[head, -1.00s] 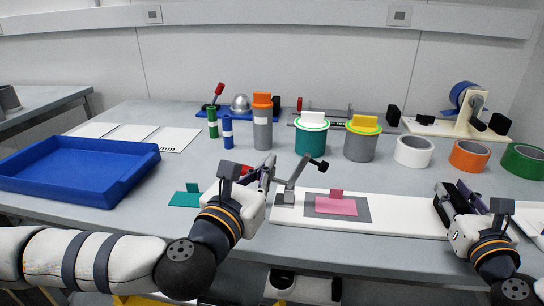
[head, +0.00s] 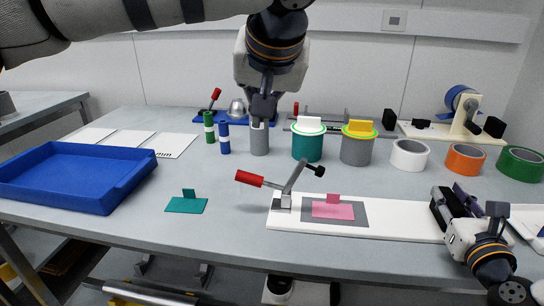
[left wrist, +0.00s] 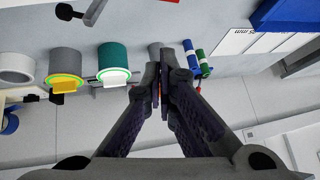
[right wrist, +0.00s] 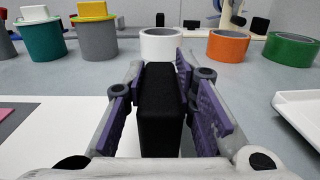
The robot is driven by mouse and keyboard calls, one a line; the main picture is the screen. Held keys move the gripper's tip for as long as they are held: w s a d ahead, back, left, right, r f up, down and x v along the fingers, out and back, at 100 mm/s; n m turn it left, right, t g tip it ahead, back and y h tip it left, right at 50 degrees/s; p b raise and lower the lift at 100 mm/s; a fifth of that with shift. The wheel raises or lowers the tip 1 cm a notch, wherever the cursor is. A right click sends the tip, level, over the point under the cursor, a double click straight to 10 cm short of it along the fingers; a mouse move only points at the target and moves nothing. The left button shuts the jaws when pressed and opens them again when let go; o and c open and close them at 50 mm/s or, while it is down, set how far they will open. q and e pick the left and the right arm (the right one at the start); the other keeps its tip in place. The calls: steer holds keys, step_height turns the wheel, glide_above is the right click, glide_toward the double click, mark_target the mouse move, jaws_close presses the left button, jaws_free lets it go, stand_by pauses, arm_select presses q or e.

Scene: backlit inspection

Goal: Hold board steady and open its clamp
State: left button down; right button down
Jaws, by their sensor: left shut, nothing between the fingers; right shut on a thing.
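The white board (head: 400,222) lies along the front of the table. At its left end stands the clamp (head: 284,200). Its red handle (head: 249,178) leans down to the left, and its arm with a black tip (head: 315,170) is raised clear of the board, so the clamp is open. A pink piece (head: 333,211) lies on a grey patch under it. My left gripper (head: 263,115) is shut and empty, high above the table, apart from the clamp. My right gripper (right wrist: 163,90) is shut on the black block (right wrist: 161,110) at the board's right end.
A blue tray (head: 75,180) is at left, with a teal piece (head: 186,205) near it. Behind the board stand a teal pot (head: 308,146), a grey pot (head: 356,150) and tape rolls (head: 465,159). A grey cylinder (head: 259,140) is below my left gripper.

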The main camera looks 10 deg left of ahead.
arm_select(q)
steer(key=s+m, duration=0.1)
steer(key=m, duration=0.1)
arm_select(e)
steer(key=shift+d+f, duration=0.1)
steer(key=shift+f, duration=0.15)
arm_select(q)
glide_above(254, 175)
steer(key=d, duration=0.1)
steer(key=shift+g, duration=0.3)
steer(key=f, duration=0.7)
steer(key=shift+w+f, duration=0.25)
steer(key=shift+w, duration=0.1)
steer(key=shift+s+a+f, duration=0.1)
steer(key=shift+a+f, duration=0.05)
steer(key=shift+f, duration=0.5)
steer(key=shift+s+a+f, duration=0.1)
steer(key=shift+a+f, duration=0.05)
steer(key=shift+f, duration=0.45)
steer(key=shift+s+a+f, duration=0.1)
steer(key=shift+a+f, duration=0.05)
steer(key=shift+f, duration=0.45)
